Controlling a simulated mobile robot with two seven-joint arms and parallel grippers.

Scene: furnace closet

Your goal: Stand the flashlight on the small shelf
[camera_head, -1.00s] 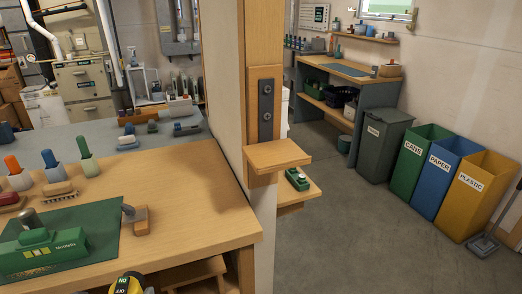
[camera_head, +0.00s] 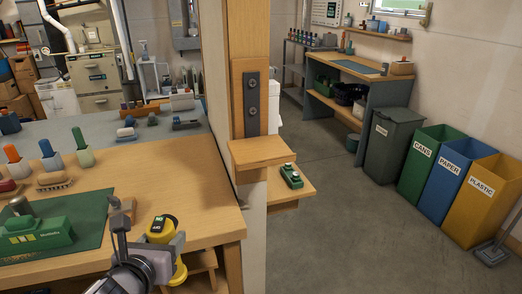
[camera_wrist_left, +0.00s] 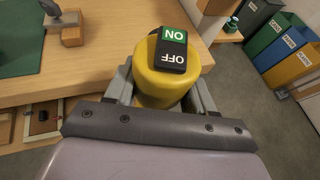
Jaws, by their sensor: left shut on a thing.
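The flashlight is yellow with a black and green ON/OFF switch. In the head view the flashlight (camera_head: 163,229) is above the front edge of the workbench, at lower centre-left. My left gripper (camera_head: 150,240) is shut around its body; the flashlight (camera_wrist_left: 155,82) also fills the middle of the left wrist view, between the fingers. The small wooden shelf (camera_head: 262,153) is fixed to the post, right of and beyond the gripper, and its top looks bare. A lower wooden ledge (camera_head: 305,188) sits behind it. My right gripper is not in view.
The workbench (camera_head: 180,180) carries a green mat with a green box (camera_head: 38,235), a brush and several colored-handled tools. A green device (camera_head: 291,176) lies on the lower ledge. The wooden post (camera_head: 252,60) rises behind the shelf. Open floor lies to the right, before bins (camera_head: 425,160).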

